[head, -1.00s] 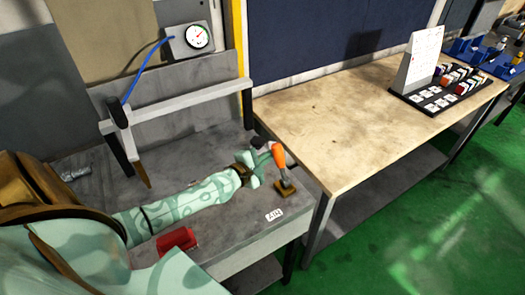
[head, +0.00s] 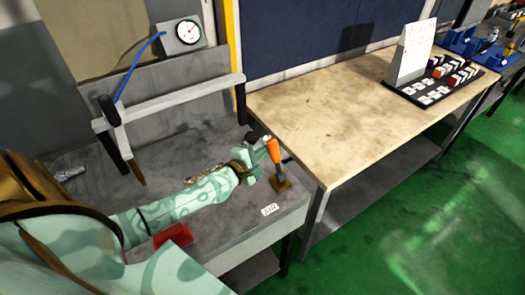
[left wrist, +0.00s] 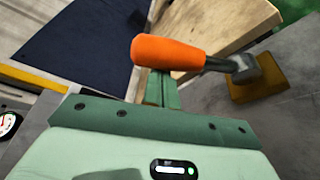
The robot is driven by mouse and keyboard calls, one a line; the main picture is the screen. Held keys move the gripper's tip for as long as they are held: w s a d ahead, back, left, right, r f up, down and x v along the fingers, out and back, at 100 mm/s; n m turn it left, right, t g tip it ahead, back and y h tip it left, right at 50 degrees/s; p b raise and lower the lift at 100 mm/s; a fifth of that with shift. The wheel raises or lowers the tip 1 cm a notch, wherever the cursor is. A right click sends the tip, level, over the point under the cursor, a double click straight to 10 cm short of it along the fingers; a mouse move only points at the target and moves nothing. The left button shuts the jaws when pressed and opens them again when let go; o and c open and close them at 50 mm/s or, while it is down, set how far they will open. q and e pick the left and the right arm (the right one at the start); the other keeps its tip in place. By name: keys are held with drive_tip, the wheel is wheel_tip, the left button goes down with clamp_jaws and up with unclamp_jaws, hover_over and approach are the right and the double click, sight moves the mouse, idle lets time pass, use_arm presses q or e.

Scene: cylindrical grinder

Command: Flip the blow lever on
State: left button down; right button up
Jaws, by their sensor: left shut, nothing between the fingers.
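The blow lever has an orange handle (head: 272,150) on a dark stem and a brass-coloured base (head: 281,184) near the right end of the grey bench. In the head view the handle stands up, leaning a little left. My left gripper (head: 260,166) is shut and empty, just left of the handle. The left wrist view shows the orange handle (left wrist: 168,52) lying across in front of my shut fingers (left wrist: 160,88), with the base (left wrist: 257,80) to the right. The handle hides the fingertips there, and I cannot tell whether they touch it. My right gripper is out of view.
A red block (head: 173,236) and a small white label (head: 269,209) are on the grey bench. A gauge (head: 188,31) with a blue hose is behind. A wooden table (head: 340,110) stands right, mostly bare, with a rack of small parts (head: 443,78). Green floor is clear at right.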

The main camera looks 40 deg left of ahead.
use_arm(q)
drive_tip(key=s+d+r+m+t, duration=0.1)
drive_tip(key=s+d+m+t, duration=0.2)
drive_tip(key=d+m, duration=0.5)
drive_tip(key=shift+s+d+r+m+h, duration=0.2)
drive_tip(key=shift+s+d+m+h, duration=0.1)
drive_tip(key=shift+m, duration=1.2)
